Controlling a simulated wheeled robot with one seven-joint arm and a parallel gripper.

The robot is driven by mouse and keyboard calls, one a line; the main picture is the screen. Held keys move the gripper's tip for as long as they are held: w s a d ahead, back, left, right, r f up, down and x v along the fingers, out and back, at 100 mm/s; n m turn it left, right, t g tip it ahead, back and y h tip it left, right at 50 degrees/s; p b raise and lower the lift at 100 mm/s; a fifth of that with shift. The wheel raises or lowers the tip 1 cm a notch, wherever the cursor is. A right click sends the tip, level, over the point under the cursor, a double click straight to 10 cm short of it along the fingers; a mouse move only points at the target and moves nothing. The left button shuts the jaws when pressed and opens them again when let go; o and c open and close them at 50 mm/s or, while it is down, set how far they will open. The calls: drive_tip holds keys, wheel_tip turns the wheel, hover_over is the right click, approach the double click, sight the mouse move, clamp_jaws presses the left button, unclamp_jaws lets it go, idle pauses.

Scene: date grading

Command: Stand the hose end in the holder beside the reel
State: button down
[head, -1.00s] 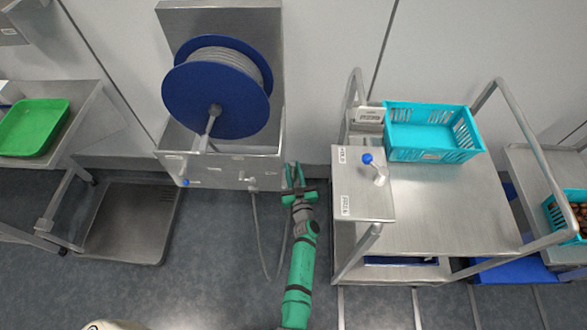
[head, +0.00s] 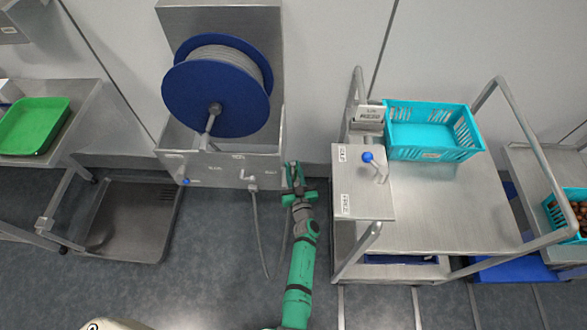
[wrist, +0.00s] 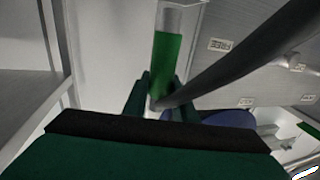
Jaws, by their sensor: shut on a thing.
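The blue hose reel (head: 247,117) stands on a steel cabinet (head: 222,163) against the wall. My gripper (head: 293,166) is just right of the cabinet's lower right corner. In the wrist view my gripper (wrist: 164,84) is shut on the hose end, a green sleeve (wrist: 172,62) with a pale grey tip pointing up the picture. The dark hose (wrist: 235,62) runs from it to the upper right. In the head view the hose (head: 257,235) hangs in a loop below the cabinet front. The hose end is mostly hidden by my fingers there. I cannot clearly make out the holder.
A steel cart (head: 445,215) with a turquoise basket (head: 433,152) stands close on the right, its lever box (head: 362,203) nearest my arm. On the left are a green tray (head: 30,128) and a low steel platform (head: 125,225). Floor in front of the cabinet is clear.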

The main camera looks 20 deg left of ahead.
sight(294, 179)
drive_tip(key=shift+f, duration=0.1)
drive_tip(key=shift+f, duration=0.35)
drive_tip(key=shift+f, duration=2.2)
drive_tip(key=c, duration=1.4)
unclamp_jaws()
drive_tip(key=shift+w, duration=0.1)
drive_tip(key=shift+o, duration=0.2)
drive_tip(key=shift+s+f, duration=0.1)
drive_tip(key=shift+s, duration=0.1)
drive_tip(key=v, duration=1)
drive_tip(key=shift+s+d, duration=0.25)
